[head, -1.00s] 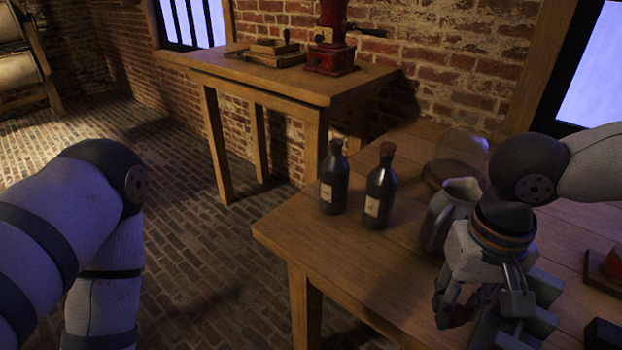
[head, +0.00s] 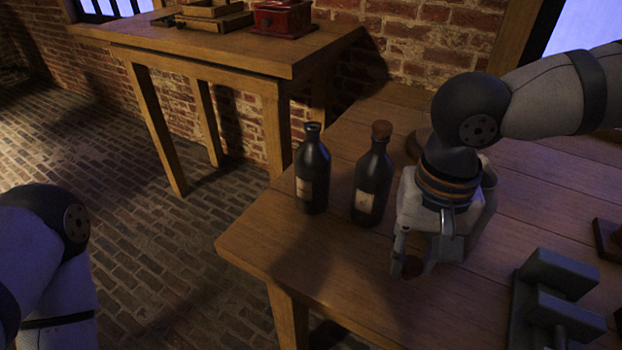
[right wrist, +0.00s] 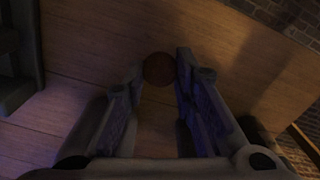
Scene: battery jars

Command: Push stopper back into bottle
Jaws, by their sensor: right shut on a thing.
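Two dark bottles with pale labels stand upright on the wooden table. The left bottle (head: 313,180) shows a dark neck with no cork visible. The right bottle (head: 372,185) has a brown cork in its top. My right gripper (head: 415,266) is to the right of and nearer than the bottles, pointing down. It is shut on a round brown stopper (head: 411,267), which also shows between the fingertips in the right wrist view (right wrist: 158,69). Its gap above the table is hard to judge. My left arm shows at the left, but its gripper is out of view.
A grey metal device (head: 553,305) stands at the table's right front. The wooden table (head: 290,240) is clear in front of the bottles. A side table (head: 200,50) with a red box stands against the brick wall.

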